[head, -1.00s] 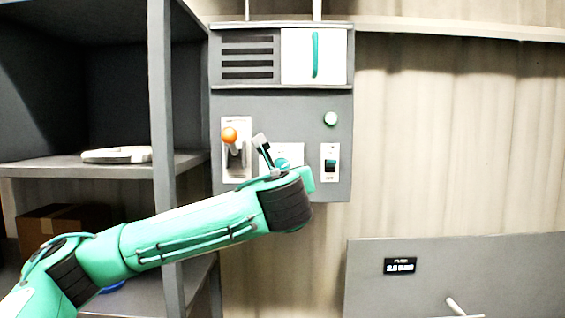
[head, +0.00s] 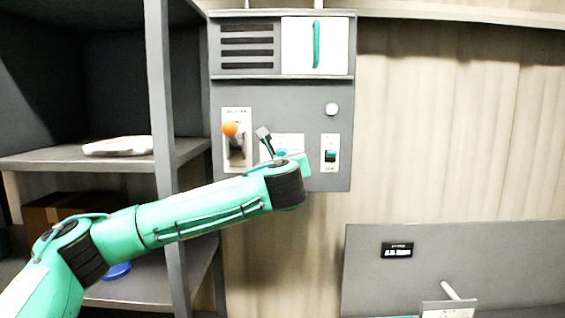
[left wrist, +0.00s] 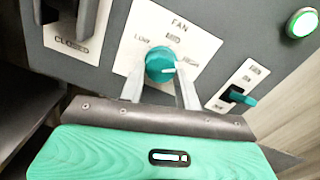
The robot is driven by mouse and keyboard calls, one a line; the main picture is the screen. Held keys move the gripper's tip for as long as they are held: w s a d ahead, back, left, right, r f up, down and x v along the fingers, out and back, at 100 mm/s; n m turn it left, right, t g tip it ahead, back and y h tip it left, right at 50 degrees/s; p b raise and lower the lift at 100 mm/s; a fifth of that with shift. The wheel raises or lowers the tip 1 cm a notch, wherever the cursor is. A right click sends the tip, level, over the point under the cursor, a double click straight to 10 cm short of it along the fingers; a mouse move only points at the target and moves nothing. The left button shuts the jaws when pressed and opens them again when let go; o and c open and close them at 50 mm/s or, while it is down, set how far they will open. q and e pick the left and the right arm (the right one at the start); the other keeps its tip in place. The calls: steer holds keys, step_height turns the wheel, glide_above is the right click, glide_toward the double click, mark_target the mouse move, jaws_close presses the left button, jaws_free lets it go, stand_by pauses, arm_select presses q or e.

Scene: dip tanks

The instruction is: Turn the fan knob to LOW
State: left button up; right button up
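The fan knob (left wrist: 160,65) is a round teal dial on a white plate marked FAN, with LOW at left, MID on top and HIGH at right. Its white mark points right, toward the HIGH side. In the head view the knob (head: 281,153) is partly hidden by my left gripper (head: 274,146). In the left wrist view the fingers of my left gripper (left wrist: 161,80) lie on either side of the knob, their tips against its edges, and it looks shut on the knob. My right gripper is not in view.
Left of the knob is an orange-tipped lever (head: 231,130), with CLOSED readable on its plate in the wrist view. Right of it is a small teal switch (head: 330,155) below a lit green button (head: 332,109). A grey shelf (head: 120,158) stands at left.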

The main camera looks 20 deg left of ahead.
arm_select(q)
steer(key=shift+c, duration=0.9)
steer(key=shift+d+r+n+h+b, duration=0.15)
steer(key=shift+n+b, duration=2.3)
steer(key=shift+n, duration=1.45)
steer(key=shift+a+n+h+b, duration=0.1)
steer(key=shift+n+h+b, duration=0.1)
steer(key=shift+n+b, duration=3)
steer(key=shift+d+r+n+h+b, duration=0.15)
steer(key=shift+n+b, duration=1.55)
steer(key=shift+n, duration=2.9)
steer(key=shift+a, duration=0.1)
